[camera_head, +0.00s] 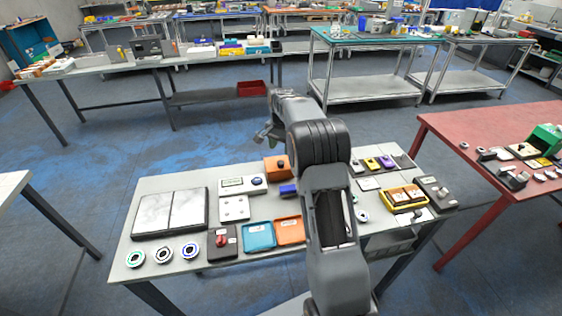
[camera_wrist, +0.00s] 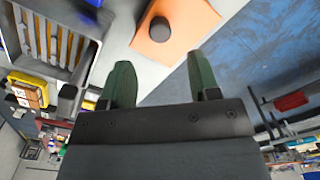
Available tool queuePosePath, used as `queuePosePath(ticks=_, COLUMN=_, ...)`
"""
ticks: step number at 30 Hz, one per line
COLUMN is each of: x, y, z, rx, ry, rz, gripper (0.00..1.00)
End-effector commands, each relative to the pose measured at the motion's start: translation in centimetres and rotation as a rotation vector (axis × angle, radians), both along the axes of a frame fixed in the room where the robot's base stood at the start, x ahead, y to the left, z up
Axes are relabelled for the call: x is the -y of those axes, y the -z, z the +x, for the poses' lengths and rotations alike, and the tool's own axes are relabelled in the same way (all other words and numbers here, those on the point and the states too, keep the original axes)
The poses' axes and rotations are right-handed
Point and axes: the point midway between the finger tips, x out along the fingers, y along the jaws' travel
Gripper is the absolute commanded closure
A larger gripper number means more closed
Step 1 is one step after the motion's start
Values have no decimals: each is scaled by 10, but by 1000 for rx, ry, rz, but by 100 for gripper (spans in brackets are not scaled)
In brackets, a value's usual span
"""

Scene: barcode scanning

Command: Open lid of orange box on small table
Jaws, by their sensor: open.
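The orange box (camera_head: 275,168) stands at the back edge of the small grey table (camera_head: 160,187), with a dark round knob on top. Its lid looks shut. In the wrist view the orange lid (camera_wrist: 185,40) and its dark knob (camera_wrist: 160,28) are at the top, beyond my fingertips. My gripper (camera_wrist: 163,75) is open and empty, its two green fingers apart and pointing toward the box. In the head view my gripper (camera_head: 266,134) is above and behind the box, partly hidden by my arm. Nothing is between the fingers.
Left of the box are a white device (camera_head: 242,185) and a dark-framed double panel (camera_head: 170,213). Blue (camera_head: 258,236) and orange (camera_head: 289,231) trays lie in front. A yellow tray (camera_head: 404,199) is at the right. A red table (camera_head: 490,128) stands apart on the right.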

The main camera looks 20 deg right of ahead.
Motion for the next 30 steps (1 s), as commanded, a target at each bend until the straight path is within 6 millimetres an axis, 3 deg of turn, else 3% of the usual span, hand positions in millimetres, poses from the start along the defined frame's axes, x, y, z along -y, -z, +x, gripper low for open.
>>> queuePosePath(ticks=6, x=0, y=38, z=-1, rx=-3, ry=-1, rz=1, gripper=44)
queuePosePath(ticks=12, x=0, y=61, z=0, rx=-1, ry=-2, rz=0, gripper=44)
queuePosePath(ticks=27, x=0, y=73, z=0, rx=0, ry=-2, rz=0, gripper=44)
queuePosePath(ticks=30, x=0, y=73, z=0, rx=0, ry=-2, rz=0, gripper=52)
